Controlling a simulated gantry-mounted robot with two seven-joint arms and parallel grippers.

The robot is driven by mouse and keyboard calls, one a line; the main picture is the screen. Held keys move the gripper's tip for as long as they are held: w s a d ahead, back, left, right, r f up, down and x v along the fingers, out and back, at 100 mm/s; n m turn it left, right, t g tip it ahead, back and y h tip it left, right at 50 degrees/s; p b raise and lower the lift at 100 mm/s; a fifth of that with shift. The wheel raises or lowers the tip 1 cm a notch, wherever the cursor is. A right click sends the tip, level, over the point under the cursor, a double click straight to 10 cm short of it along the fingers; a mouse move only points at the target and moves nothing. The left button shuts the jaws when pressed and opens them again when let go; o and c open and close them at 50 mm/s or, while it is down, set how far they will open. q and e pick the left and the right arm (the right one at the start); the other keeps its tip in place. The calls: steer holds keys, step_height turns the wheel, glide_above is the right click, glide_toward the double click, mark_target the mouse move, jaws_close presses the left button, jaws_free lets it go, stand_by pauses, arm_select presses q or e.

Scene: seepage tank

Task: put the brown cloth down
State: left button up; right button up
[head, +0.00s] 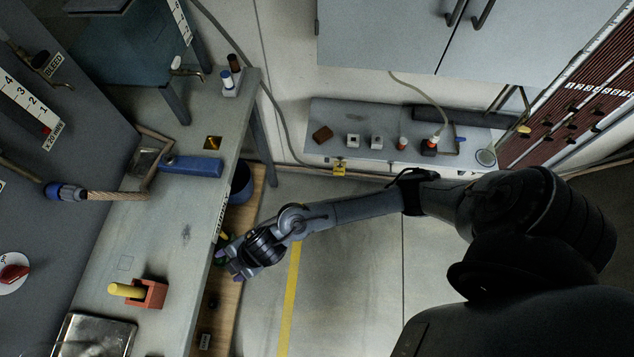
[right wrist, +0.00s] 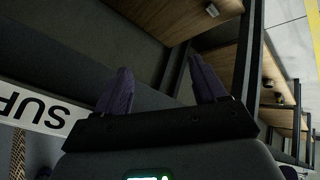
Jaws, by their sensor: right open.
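My right gripper (head: 232,262) reaches in from the right and hangs beside the front edge of the left bench, above its lower wooden shelf. In the right wrist view its two purple fingers (right wrist: 160,85) are apart with nothing between them. A small brown piece (head: 322,134) lies on the grey back bench, well away from the gripper. It may be the brown cloth, but it is too small to tell. No cloth shows in the right wrist view. My left gripper is not in view.
The left bench (head: 175,225) holds a blue-handled tool (head: 192,166), a red block with a yellow peg (head: 150,292) and a metal tray (head: 92,337). The wooden shelf (head: 226,318) below holds a dark blue bucket (head: 241,185). The floor (head: 350,290) is clear.

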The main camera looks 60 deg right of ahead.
steer(key=s+d+r+m+g+h, duration=0.1)
steer(key=s+d+r+m+h, duration=0.1)
steer(key=s+d+m, duration=0.4)
steer(key=s+d+r+m+g+h, duration=0.1)
steer(key=s+d+r+m, duration=0.4)
steer(key=s+d, duration=0.5)
steer(key=d+m+h, duration=0.1)
steer(key=d+m, duration=0.1)
steer(key=shift+s+r+m+h, duration=0.2)
steer(key=shift+m+h, duration=0.1)
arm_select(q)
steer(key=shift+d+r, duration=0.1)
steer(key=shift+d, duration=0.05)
arm_select(e)
steer(key=shift+r, duration=0.1)
arm_select(q)
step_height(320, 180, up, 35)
steer(key=p, duration=3.5)
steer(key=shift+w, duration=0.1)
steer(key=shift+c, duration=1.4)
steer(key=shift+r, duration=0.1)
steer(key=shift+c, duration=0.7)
arm_select(e)
step_height(320, 180, up, 35)
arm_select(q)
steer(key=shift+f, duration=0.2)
arm_select(e)
steer(key=shift+a, duration=0.1)
